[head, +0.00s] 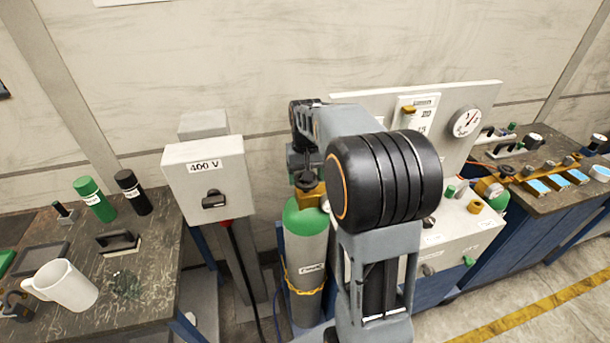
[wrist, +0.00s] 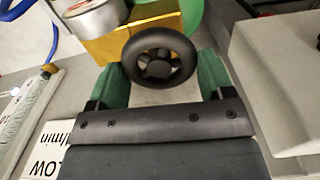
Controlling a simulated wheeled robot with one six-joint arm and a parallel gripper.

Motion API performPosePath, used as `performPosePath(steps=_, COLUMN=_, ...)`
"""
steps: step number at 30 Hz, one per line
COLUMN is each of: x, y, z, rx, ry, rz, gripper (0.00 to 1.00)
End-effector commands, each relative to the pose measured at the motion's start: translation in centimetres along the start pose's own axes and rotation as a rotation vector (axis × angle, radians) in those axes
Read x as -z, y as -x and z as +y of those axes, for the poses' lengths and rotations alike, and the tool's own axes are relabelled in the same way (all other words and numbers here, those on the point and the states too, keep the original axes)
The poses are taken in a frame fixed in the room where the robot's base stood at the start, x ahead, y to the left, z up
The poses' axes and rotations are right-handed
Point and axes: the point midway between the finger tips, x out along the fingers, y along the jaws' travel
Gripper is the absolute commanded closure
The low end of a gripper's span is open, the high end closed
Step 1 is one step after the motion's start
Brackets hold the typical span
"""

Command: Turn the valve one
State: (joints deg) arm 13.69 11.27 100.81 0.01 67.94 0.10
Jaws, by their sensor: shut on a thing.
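The valve is a round black handwheel (wrist: 160,37) on a brass block (wrist: 115,45). In the wrist view it sits between the two green fingers of my gripper (wrist: 160,74), which is shut on it. In the head view the handwheel (head: 309,182) shows small and dark on the brass fitting (head: 312,197) at the top of a grey gas cylinder (head: 305,257) with a green shoulder. My arm hangs over it from the right, and the grip is mostly hidden there.
A grey 400 V switch box (head: 205,172) stands left of the cylinder. A panel with a round gauge (head: 466,122) is right of it, behind my arm. A left bench holds a white mug (head: 65,287) and green and black bottles. A right bench carries blue-topped parts.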

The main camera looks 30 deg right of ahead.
Motion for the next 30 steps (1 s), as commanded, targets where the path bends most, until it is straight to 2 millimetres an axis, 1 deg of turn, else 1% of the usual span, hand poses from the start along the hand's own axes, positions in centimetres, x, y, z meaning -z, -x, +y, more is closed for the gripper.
performPosePath(steps=6, x=0.05, y=0.14, z=0.06, rx=0.0, ry=-0.114, rz=0.004, gripper=0.49)
performPosePath(steps=12, x=0.05, y=0.14, z=0.08, rx=0.0, ry=-0.174, rz=0.004, gripper=0.49)
performPosePath(steps=29, x=0.05, y=0.16, z=0.09, rx=0.001, ry=-0.202, rz=0.004, gripper=0.49)
performPosePath(steps=30, x=0.06, y=0.16, z=0.09, rx=0.001, ry=-0.202, rz=0.004, gripper=0.23)
